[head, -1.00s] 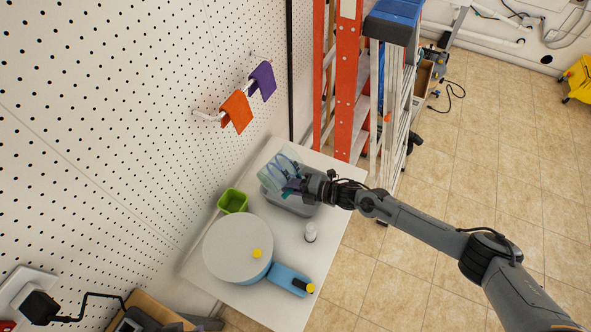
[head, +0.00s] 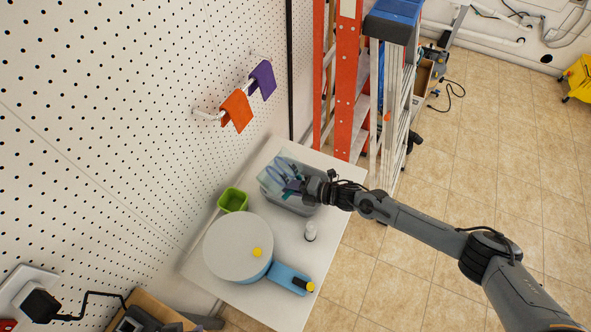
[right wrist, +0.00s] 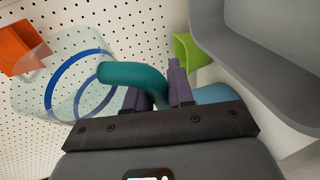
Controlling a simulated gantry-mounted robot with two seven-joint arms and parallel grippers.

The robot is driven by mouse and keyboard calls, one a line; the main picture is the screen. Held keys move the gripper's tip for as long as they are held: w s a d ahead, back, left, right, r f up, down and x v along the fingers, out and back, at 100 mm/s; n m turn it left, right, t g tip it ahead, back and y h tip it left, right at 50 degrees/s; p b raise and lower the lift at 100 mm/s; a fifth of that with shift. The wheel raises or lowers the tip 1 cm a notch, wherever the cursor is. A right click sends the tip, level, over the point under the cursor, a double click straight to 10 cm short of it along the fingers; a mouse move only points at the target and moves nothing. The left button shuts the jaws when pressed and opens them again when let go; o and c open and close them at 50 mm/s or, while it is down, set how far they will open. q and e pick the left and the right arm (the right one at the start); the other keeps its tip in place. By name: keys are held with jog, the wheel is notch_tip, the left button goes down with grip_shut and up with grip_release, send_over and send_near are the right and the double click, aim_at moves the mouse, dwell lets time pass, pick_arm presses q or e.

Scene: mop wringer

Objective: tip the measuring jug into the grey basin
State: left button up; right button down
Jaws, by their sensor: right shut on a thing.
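The measuring jug (head: 273,179) is clear with a blue band and a teal handle (right wrist: 135,76). It is tilted over the grey basin (head: 306,207) on the white table. My right gripper (head: 297,187) is shut on the jug's handle, its purple fingers (right wrist: 160,92) on either side of it in the right wrist view. The jug's body (right wrist: 62,80) hangs left of the fingers there, and the basin's wall (right wrist: 262,62) fills the upper right. I cannot tell whether liquid is in the jug. My left gripper is not in view.
Orange (head: 237,110) and purple (head: 262,80) cloths hang on the pegboard wall. A ladder (head: 346,80) stands behind the table.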

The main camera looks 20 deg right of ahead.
pick_arm(q)
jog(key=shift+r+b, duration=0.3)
jog(key=shift+b, duration=0.05)
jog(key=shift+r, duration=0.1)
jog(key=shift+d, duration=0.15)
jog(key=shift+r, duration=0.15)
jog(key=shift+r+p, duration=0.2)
jog(key=shift+p, duration=0.4)
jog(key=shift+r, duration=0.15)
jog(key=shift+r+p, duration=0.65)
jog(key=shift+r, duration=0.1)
pick_arm(e)
jog(key=shift+a+r+n+t+h, duration=0.1)
jog(key=shift+n+t+h, duration=0.85)
jog(key=shift+n+h, duration=1.4)
jog(key=shift+a+n+t+h, duration=0.1)
jog(key=shift+n+t+h, duration=0.85)
jog(key=shift+n+h, duration=1.4)
